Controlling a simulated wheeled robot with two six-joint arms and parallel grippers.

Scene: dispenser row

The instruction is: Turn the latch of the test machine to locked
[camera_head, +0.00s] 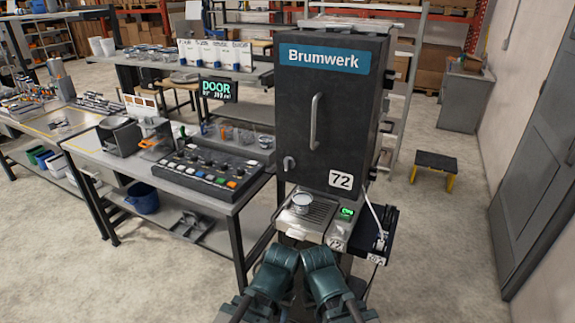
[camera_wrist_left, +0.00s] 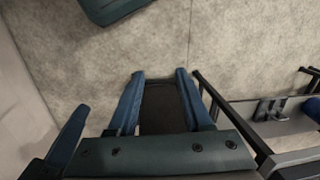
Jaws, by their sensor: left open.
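The test machine (camera_head: 340,80) is a tall dark cabinet with a blue "Brumwerk" sign, and its door looks shut. A long upright handle (camera_head: 314,122) is on the door. The small pale latch (camera_head: 289,163) is at the door's lower left; its exact setting is too small to tell. In the left wrist view my left gripper (camera_wrist_left: 158,74) is open, with two blue fingers apart above the floor, away from the latch. A dark surface shows between the fingers. Another blue finger-like part, perhaps of my right gripper, shows at the left there. In the head view my arms hide the grippers.
A "DOOR" screen (camera_head: 217,90) stands left of the machine. A bench with a button panel (camera_head: 212,170) is at the left. Floor at right is mostly clear.

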